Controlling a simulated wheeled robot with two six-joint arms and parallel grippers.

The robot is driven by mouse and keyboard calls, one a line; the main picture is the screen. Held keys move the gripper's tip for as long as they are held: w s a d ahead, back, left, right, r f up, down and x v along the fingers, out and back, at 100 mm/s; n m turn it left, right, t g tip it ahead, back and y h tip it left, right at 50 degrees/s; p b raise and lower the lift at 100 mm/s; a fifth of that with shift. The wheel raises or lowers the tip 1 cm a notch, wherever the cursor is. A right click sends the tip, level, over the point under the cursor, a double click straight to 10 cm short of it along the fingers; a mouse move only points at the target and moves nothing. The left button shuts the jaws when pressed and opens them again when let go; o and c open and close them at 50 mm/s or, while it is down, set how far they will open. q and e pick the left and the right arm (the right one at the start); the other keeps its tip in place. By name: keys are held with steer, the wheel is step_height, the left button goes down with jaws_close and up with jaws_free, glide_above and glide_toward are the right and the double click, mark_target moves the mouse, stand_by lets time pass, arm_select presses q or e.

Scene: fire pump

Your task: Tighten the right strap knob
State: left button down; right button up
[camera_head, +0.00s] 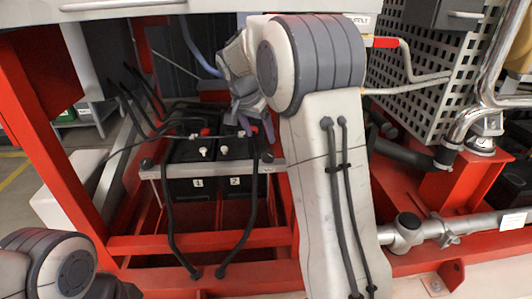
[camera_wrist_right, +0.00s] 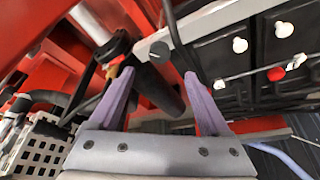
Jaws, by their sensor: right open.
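The right strap knob (camera_head: 267,157) is a small black knob at the right end of the grey strap bar (camera_head: 222,168) across the batteries. In the right wrist view the knob (camera_wrist_right: 159,50) shows in the gap between my fingertips, beyond them. My right gripper (camera_head: 257,129) is open, with its purple fingers pointing down just above the knob; it also shows in the wrist view (camera_wrist_right: 159,74). Nothing is between the fingers, and they look apart from the knob. A left knob (camera_head: 147,163) sits at the bar's other end. My left gripper is out of view.
Two black batteries (camera_head: 192,188) labelled 1 and 2 stand under the bar, with white and red terminals. Black cables (camera_head: 168,225) hang in front, one close to the right knob. Red frame beams (camera_head: 45,120) surround the bay. A perforated metal box (camera_head: 425,75) is at right.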

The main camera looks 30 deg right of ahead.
mark_target(268, 154)
steer(key=b+x, duration=0.1)
steer(key=x, duration=0.2)
steer(key=b+x, duration=0.2)
steer(key=x, duration=0.2)
steer(key=b+x, duration=0.1)
steer(key=x, duration=0.2)
steer(key=shift+w+d+b, duration=0.2)
steer(key=shift+d+b, duration=0.1)
steer(key=shift+d, duration=0.05)
steer(key=shift+c, duration=0.3)
